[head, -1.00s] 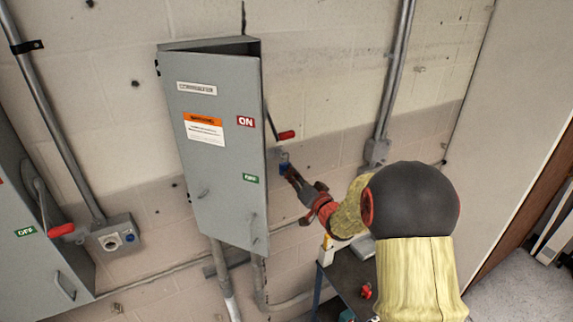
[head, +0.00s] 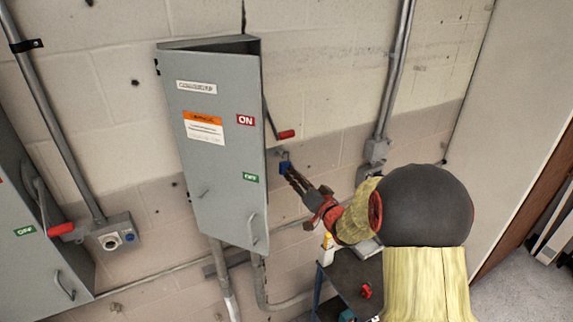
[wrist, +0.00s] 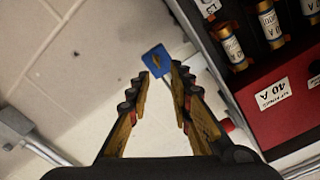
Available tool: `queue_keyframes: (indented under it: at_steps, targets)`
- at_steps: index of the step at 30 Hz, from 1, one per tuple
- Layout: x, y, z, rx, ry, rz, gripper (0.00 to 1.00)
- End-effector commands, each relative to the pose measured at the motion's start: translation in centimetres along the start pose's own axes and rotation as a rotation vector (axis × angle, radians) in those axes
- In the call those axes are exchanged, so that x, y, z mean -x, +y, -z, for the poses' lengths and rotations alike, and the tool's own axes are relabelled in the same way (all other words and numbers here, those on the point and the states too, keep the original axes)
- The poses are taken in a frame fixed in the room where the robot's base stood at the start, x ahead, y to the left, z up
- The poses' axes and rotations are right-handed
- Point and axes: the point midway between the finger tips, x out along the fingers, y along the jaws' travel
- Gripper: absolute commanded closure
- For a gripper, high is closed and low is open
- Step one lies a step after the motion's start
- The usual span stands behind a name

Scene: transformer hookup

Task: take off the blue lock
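The blue lock (head: 286,168) hangs at the right side of the grey switch box (head: 215,150), below the red-tipped lever (head: 286,134). In the wrist view the blue lock (wrist: 156,60) shows at the fingertips, its face toward the camera. My gripper (head: 288,175) is just below and to the right of the lock in the head view. In the wrist view my gripper (wrist: 162,70) is open, its fingers apart, with the lock in line with the gap and slightly beyond the tips. I cannot tell whether a finger touches it.
The box door stands ajar. Inside, fuses (wrist: 268,20) and a red block (wrist: 285,95) lie close to the right finger. A conduit (head: 395,80) runs up the wall at right. A small table (head: 350,275) stands below my arm.

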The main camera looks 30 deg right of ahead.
Motion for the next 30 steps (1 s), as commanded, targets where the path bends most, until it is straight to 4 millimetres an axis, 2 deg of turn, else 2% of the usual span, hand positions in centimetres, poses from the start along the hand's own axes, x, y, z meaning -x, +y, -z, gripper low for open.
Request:
queue_keyframes:
  at_steps: [15, 26, 30]
  targets:
    - [2.9, 0.0, 0.0, 0.000, 0.000, -0.001, 0.79]
    - [4.0, 0.1, 0.0, 0.000, 0.000, -0.002, 0.79]
    - [5.8, 0.1, 0.1, 0.000, 0.001, -0.003, 0.79]
